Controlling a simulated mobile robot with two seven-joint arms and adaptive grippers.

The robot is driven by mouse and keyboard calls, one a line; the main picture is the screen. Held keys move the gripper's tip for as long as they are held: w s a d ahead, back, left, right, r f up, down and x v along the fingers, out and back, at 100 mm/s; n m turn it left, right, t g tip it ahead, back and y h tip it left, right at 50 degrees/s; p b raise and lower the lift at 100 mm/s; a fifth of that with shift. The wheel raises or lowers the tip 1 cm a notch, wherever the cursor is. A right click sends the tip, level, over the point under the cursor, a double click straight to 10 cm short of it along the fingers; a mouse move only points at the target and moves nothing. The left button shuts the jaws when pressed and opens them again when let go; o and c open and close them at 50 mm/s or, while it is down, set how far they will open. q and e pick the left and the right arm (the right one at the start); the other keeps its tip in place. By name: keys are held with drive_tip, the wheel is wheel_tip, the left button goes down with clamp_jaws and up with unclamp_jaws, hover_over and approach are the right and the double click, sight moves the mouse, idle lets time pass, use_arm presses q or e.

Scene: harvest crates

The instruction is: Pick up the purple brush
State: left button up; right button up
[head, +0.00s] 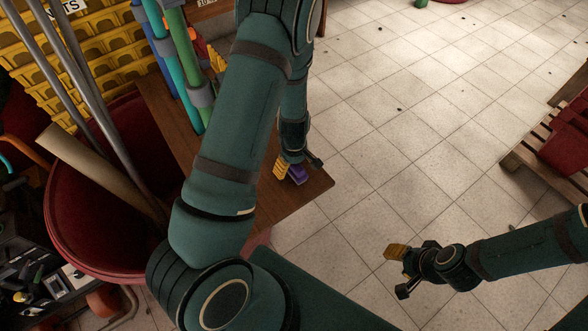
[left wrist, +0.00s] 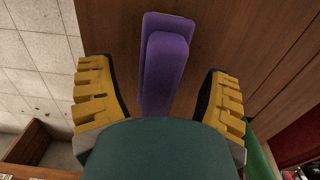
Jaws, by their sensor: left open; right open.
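The purple brush (left wrist: 165,62) lies on the brown wooden table (left wrist: 240,30) in the left wrist view. A small part of the brush (head: 298,174) also shows in the head view, near the table's right corner. My left gripper (left wrist: 160,95) is open, with one yellow finger on each side of the brush and a gap to both. It also shows in the head view (head: 292,168), partly hidden by my arm. The brush's near end is hidden behind the gripper body. My right gripper (head: 398,272) is open and empty over the tiled floor, away from the table.
A red tub (head: 62,225) with metal pipes stands at the left. Yellow stacked crates (head: 90,60) fill the upper left, beside upright blue and green tubes (head: 178,60). A wooden pallet with a red crate (head: 565,140) is at the right. The tiled floor between is mostly clear.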

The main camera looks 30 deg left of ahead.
use_arm(q)
drive_tip(key=shift+f, duration=0.85)
drive_tip(key=c, duration=1.3)
wheel_tip(320, 180, up, 10)
drive_tip(key=p, duration=0.3)
drive_tip(key=shift+r, duration=0.1)
